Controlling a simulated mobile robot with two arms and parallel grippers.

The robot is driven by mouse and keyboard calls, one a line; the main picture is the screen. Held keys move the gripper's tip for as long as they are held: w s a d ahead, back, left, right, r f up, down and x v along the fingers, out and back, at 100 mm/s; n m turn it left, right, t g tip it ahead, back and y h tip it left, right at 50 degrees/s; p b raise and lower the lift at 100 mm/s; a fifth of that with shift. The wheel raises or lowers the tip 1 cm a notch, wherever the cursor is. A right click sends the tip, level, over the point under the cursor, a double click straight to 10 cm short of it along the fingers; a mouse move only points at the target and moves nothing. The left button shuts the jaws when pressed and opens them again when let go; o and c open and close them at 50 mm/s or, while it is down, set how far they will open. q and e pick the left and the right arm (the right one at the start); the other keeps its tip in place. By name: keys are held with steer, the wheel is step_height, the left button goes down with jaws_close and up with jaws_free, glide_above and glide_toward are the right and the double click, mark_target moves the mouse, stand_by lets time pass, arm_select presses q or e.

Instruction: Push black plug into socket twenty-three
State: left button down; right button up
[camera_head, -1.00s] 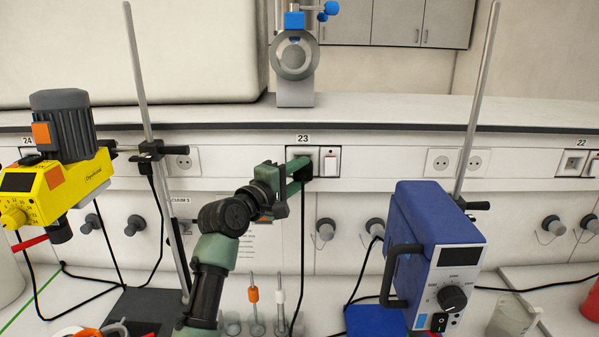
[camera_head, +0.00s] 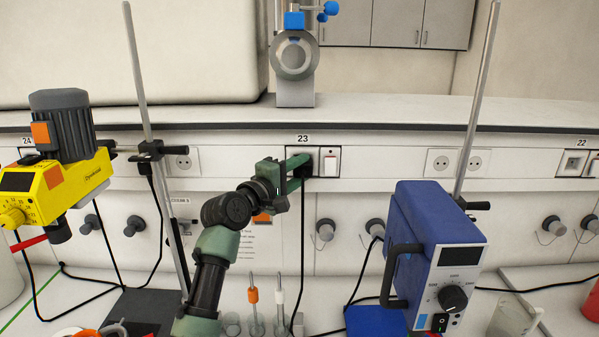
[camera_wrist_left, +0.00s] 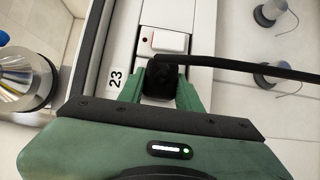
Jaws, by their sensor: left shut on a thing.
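The black plug (camera_wrist_left: 160,80) sits between the fingers of my left gripper (camera_wrist_left: 161,92) in the left wrist view, with its black cable running off to the right. In the head view my left gripper (camera_head: 300,165) is at the wall panel, just under the label 23 (camera_head: 303,139). It is shut on the plug, which is mostly hidden by the fingers. The plug is at socket twenty-three, left of a white switch (camera_head: 330,161); the socket face is covered, so I cannot tell how deep the plug sits. My right gripper is not in view.
A blue device (camera_head: 430,255) stands on the bench at right, beside a metal rod. A yellow stirrer (camera_head: 55,185) hangs on a stand at left. Small glass vessels with orange and white tops stand below my arm. Taps line the wall.

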arm_select(q)
steer(key=shift+p, duration=0.3)
steer(key=shift+w, duration=0.15)
stand_by(0.5)
steer(key=c, duration=0.9)
jaws_free()
